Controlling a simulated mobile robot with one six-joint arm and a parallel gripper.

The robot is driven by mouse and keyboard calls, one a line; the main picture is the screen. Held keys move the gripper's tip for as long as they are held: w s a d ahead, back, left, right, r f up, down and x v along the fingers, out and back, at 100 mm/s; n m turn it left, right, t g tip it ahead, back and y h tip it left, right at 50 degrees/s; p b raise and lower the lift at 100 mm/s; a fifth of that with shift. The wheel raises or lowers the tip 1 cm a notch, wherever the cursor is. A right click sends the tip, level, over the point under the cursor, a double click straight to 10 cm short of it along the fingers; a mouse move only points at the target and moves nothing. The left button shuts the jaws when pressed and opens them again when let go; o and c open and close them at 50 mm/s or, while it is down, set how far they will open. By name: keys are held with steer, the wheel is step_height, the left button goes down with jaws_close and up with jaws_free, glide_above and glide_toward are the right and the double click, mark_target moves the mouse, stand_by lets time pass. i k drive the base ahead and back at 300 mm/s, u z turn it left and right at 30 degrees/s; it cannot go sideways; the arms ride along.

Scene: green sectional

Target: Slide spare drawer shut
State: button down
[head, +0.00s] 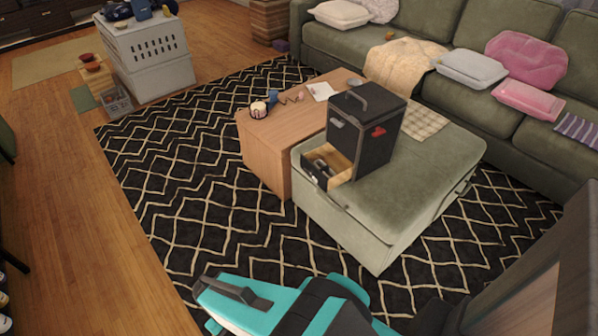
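A dark box (373,143) with a top handle stands on the green ottoman (420,185). A drawer (326,166) low on its left-hand face is pulled out, its light wooden inside showing. Some small grey items lie in it; I cannot tell what they are. The drawer sticks out toward the ottoman's near left edge.
A wooden table (265,150) with small items adjoins the ottoman on the left. A green sectional sofa (420,75) with cushions lies behind. A white crate stack (150,60) stands at the back left. The patterned rug (200,210) is clear in front.

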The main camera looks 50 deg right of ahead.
mark_target(343, 168)
steer(key=i, duration=0.85)
steer(key=u, duration=0.05)
